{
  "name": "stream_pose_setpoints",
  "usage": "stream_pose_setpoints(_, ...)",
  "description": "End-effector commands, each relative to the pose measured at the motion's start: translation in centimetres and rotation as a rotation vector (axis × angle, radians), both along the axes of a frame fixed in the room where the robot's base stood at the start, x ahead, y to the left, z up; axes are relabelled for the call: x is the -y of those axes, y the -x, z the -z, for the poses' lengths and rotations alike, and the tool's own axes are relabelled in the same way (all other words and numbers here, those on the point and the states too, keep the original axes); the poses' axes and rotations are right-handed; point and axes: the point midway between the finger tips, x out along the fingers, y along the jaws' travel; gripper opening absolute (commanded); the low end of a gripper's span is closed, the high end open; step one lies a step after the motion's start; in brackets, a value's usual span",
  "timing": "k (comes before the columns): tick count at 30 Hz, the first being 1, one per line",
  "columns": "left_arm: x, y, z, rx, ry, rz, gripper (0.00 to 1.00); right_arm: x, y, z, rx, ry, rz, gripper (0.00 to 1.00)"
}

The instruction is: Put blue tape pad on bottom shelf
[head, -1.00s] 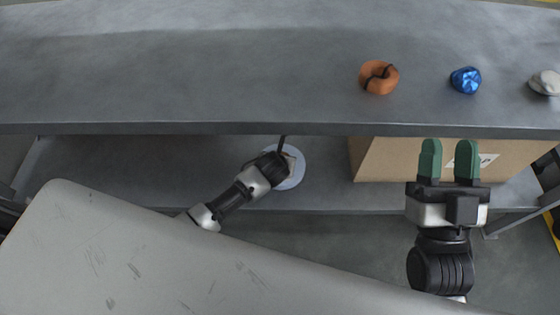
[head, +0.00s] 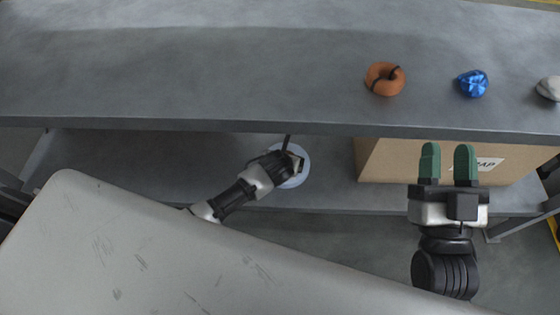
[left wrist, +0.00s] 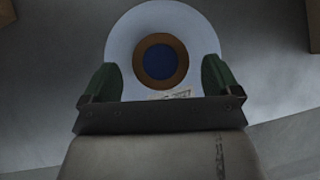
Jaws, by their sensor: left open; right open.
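A pale blue tape pad (head: 302,174), a flat disc, lies on the bottom shelf (head: 110,165) and is partly hidden by my left gripper in the head view. In the left wrist view the pad (left wrist: 125,45) shows a brown ring around a dark blue centre. My left gripper (left wrist: 160,75) is open, with its green fingers at either side of the pad's near part; I cannot tell whether they touch it.
The upper shelf (head: 200,70) overhangs the bottom one. On it sit an orange ring-shaped roll (head: 383,82), a crumpled blue item (head: 473,84) and a grey-white lump (head: 549,88). A cardboard box (head: 385,162) fills the bottom shelf's right part.

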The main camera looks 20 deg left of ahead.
Motion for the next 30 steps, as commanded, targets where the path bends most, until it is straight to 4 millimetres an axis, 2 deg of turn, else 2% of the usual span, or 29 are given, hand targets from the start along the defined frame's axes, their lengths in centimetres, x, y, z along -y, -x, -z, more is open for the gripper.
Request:
stream_pose_setpoints(7, 0.1, 1.4, -2.0, 0.0, -0.001, 0.001, 0.91, 0.4, -0.9, 2.9, -0.266, 0.073, 0.017, 0.43)
stream_pose_setpoints(14, 0.2, 2.7, -3.6, 0.001, -0.001, 0.001, 0.91, 1.0, -0.8, 6.1, -0.512, 0.137, 0.03, 0.43)
stream_pose_setpoints(22, 0.3, 4.2, -5.6, 0.001, -0.001, 0.0, 0.91, 2.0, 0.6, 9.7, -0.804, 0.209, 0.047, 0.43)
stream_pose_setpoints(30, 0.5, 5.8, -7.5, 0.0, -0.001, 0.001, 0.91, 3.3, 3.2, 12.7, -1.08, 0.272, 0.064, 0.43)
